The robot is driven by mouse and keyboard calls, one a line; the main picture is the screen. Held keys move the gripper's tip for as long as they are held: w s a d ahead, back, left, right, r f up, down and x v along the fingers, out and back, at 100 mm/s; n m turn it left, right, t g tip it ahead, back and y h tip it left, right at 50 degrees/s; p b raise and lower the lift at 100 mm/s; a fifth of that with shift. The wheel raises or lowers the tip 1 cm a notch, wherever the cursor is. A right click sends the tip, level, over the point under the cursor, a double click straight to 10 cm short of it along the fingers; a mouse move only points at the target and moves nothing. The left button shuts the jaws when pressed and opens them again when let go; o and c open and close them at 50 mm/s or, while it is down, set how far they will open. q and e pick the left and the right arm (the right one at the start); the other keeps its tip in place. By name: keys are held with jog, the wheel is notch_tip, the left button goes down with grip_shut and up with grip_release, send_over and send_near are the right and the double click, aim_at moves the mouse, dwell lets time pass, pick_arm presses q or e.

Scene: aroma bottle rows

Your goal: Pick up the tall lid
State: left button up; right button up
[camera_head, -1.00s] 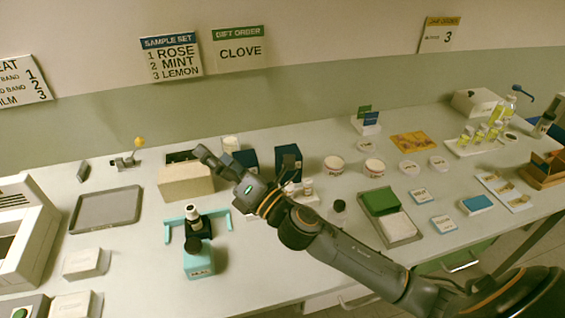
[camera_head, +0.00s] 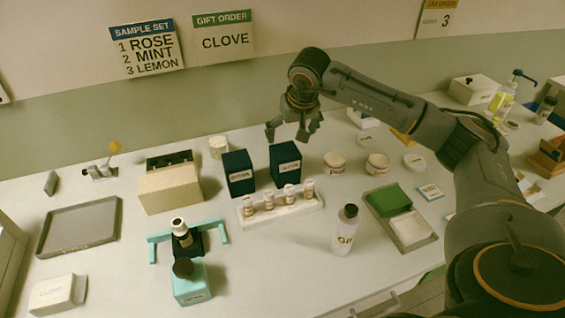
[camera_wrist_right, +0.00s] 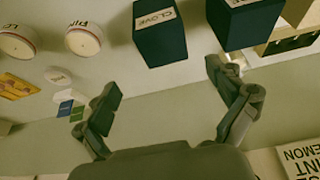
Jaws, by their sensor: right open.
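Two dark blue box-shaped pieces with white labels stand side by side: a left one (camera_head: 238,163) and a right one (camera_head: 285,155). The right one looks slightly taller, but I cannot tell for certain which is the tall lid. My right gripper (camera_head: 287,131) is open and empty, in the air above and behind the right piece. In the right wrist view, the fingers (camera_wrist_right: 163,78) are spread apart with nothing between them. Both blue pieces show at its top edge, the right one (camera_wrist_right: 160,42) and the left one (camera_wrist_right: 240,30). My left gripper is not in view.
A white rack (camera_head: 280,207) of small bottles stands in front of the blue pieces. A beige box (camera_head: 168,190) is to their left, round tubs (camera_head: 377,163) to their right. A tall bottle (camera_head: 345,230) stands nearer. The wall is close behind the counter.

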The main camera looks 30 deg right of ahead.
aim_at(286, 149)
jog(key=p+x, duration=0.1)
jog(key=x, duration=0.7)
jog(key=shift+a, duration=0.15)
jog(key=p+x, duration=0.1)
jog(key=x, duration=0.1)
jog(key=p+x, duration=0.1)
jog(key=x, duration=0.1)
jog(key=shift+a+f+p, duration=0.2)
jog(key=shift+f+p, duration=0.1)
jog(key=shift+f, duration=0.3)
jog(key=c, duration=1.2)
